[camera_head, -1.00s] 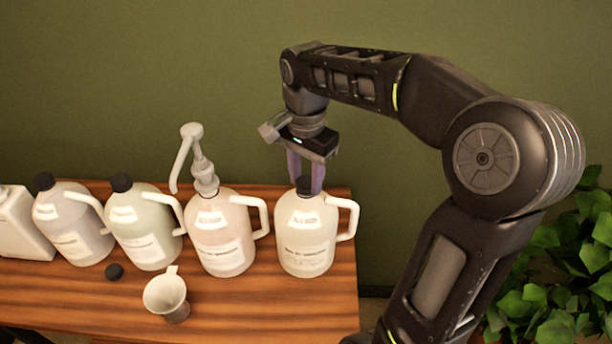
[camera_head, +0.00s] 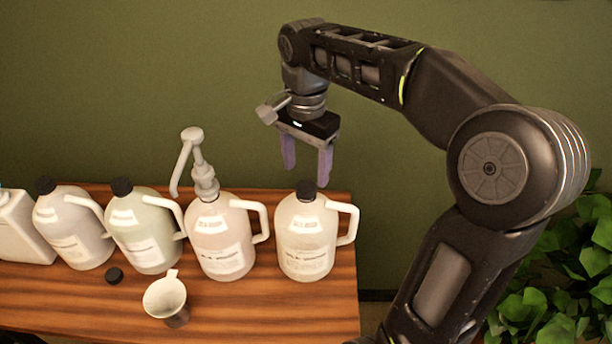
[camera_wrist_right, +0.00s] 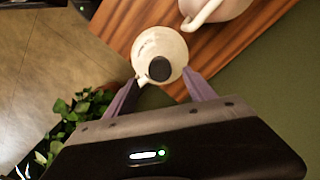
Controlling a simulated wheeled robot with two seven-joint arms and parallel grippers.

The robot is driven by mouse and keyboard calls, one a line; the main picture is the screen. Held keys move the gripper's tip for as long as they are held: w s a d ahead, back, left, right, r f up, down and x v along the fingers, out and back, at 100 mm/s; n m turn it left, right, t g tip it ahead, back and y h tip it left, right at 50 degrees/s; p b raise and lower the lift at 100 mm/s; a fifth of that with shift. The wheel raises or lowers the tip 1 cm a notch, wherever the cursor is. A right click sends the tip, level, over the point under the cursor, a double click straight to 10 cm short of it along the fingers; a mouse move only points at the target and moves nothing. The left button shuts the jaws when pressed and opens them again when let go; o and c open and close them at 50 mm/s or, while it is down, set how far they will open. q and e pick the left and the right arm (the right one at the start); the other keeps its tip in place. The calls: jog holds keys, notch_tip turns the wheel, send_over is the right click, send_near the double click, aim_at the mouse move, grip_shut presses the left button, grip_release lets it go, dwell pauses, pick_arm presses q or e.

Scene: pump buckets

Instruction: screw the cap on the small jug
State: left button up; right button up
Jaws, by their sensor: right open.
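The small jug (camera_head: 306,243) is white with a label and a side handle, upright at the right end of the table. A black cap (camera_head: 306,190) sits on its neck; the picture does not show how tight it is. In the right wrist view the cap (camera_wrist_right: 160,69) shows from above, on top of the jug (camera_wrist_right: 152,46). My right gripper (camera_head: 307,176) is open and empty, with its purple fingers just above and around the line of the cap, apart from it. The right wrist view shows the fingers (camera_wrist_right: 160,92) spread. My left gripper is not in view.
A jug with a tall pump (camera_head: 222,240) stands just left. Further left are two capped jugs (camera_head: 145,235) (camera_head: 75,235) and a white container (camera_head: 20,230). A loose black cap (camera_head: 114,275) and a funnel-like cup (camera_head: 165,297) lie in front on the wooden table (camera_head: 250,315). A plant (camera_head: 560,265) is at right.

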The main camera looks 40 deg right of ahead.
notch_tip(320, 180, up, 3)
jog(key=shift+r+p, duration=0.2)
jog(key=shift+p, duration=1.05)
